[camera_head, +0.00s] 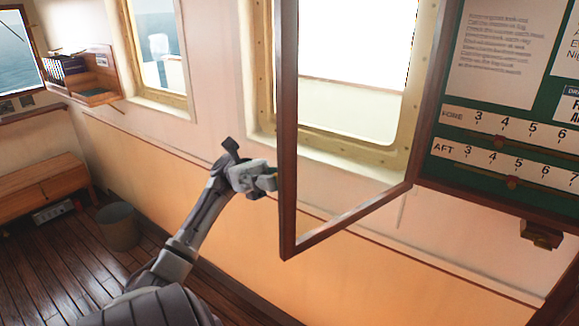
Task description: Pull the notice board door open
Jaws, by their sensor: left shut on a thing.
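The notice board door (287,215) is a dark wooden frame around a clear pane. It stands swung well out from the notice board (440,185), hinged along the board's left edge. The board has a green backing with white papers and draught scales marked FORE and AFT. My left gripper (268,181) is at the door's free left edge, low on the upright, and is shut on it. The exact contact at the fingertips is partly hidden by the door's frame. My right gripper is not in view.
Behind the door is a wall with a brass-framed window (340,160). A grey bin (118,227) and a wooden bench (40,190) stand at the left. A small shelf with books (85,80) hangs on the wall. The plank floor at lower left is clear.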

